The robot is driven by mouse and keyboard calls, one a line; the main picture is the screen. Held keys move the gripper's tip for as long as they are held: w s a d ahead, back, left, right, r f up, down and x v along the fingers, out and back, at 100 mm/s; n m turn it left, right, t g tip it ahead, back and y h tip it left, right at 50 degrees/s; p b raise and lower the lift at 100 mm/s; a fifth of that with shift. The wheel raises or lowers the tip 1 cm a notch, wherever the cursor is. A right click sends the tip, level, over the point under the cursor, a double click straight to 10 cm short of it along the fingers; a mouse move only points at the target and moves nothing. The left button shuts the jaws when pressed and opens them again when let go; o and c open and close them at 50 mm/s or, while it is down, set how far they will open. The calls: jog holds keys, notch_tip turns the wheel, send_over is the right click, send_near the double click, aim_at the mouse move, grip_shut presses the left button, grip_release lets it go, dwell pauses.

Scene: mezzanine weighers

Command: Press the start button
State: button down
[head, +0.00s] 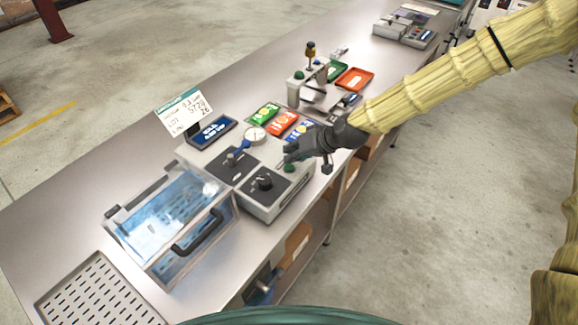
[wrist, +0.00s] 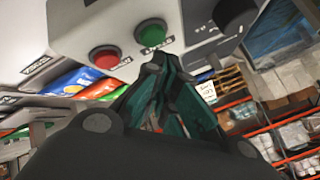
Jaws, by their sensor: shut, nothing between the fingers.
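A round green button (wrist: 150,32) sits on the pale control panel of a machine in the wrist view. A red button (wrist: 105,57) is beside it to the left. Both have small labels that I cannot read clearly. In the head view the green button (head: 289,167) shows on the machine's side, near the black knob. My gripper (head: 287,154) is shut and empty, its fingertips close to the green button. In the wrist view my gripper (wrist: 153,72) has its tips just below the green button; I cannot tell whether they touch it. The red button is hidden in the head view.
A clear-lidded bin (head: 165,235) with a black handle stands left of the machine. Coloured packets (head: 282,123), a blue-screened display (head: 212,131) and a white sign (head: 187,115) are around it. A slotted tray (head: 95,295) lies at the near left. Bare bench lies along the back edge.

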jog(key=shift+f, duration=0.1)
jog(key=shift+f+b, duration=0.35)
jog(key=shift+f+b, duration=0.3)
jog(key=shift+f, duration=0.1)
dwell(0.9)
jog(key=shift+r, duration=0.1)
dwell(0.3)
jog(key=shift+r+p, duration=0.45)
jog(key=shift+r, duration=0.3)
jog(key=shift+r+p, duration=1.35)
jog(key=shift+r, duration=1.15)
jog(key=shift+a, duration=0.1)
